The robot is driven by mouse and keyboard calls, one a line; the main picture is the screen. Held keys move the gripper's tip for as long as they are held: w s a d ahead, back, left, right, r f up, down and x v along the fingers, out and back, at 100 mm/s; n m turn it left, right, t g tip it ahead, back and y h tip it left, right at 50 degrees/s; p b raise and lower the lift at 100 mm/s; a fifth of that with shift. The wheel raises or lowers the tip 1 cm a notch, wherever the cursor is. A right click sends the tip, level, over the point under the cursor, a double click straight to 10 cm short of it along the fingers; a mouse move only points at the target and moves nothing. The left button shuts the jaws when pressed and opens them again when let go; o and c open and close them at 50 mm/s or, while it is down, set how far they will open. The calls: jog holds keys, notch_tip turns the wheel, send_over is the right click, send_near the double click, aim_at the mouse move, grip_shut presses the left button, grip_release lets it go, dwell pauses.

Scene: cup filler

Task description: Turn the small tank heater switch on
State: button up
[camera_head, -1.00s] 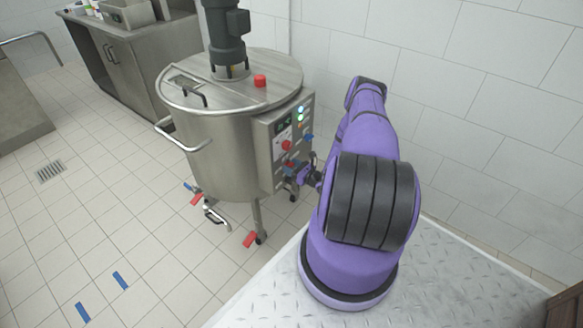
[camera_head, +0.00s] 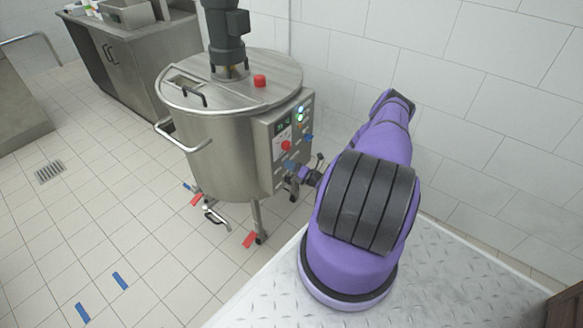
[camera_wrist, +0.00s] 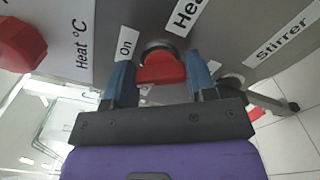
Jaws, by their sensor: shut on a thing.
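The small tank (camera_head: 225,150) is a steel vessel with a control box (camera_head: 268,130) on its right side. In the wrist view, a red switch knob (camera_wrist: 162,72) sits on the grey panel, between an "On" label (camera_wrist: 126,45) and a partly cut-off label starting "Hea" (camera_wrist: 187,14). My gripper (camera_wrist: 160,82) has its blue fingers on either side of this knob and is shut on it. In the head view my gripper (camera_head: 294,168) is at the lower right of the control box. The knob's setting is hard to read.
A larger red knob (camera_wrist: 20,45) sits by the "Heat °C" label (camera_wrist: 82,42). A "Stirrer" label (camera_wrist: 282,40) is on the other side. A red button (camera_head: 260,81) is on the tank lid. A tiled wall (camera_head: 480,90) stands behind; the floor at left is mostly clear.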

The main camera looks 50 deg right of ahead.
jog(key=m, duration=0.6)
jog(key=shift+d+f+m, duration=0.1)
jog(key=shift+f+m, duration=0.05)
jog(key=shift+m, duration=0.15)
dwell(0.3)
jog(key=o, duration=0.9)
jog(key=shift+o, duration=0.2)
jog(key=shift+s, duration=0.1)
jog(key=s, duration=1)
jog(key=shift+s+d, duration=0.35)
jog(key=shift+d, duration=0.05)
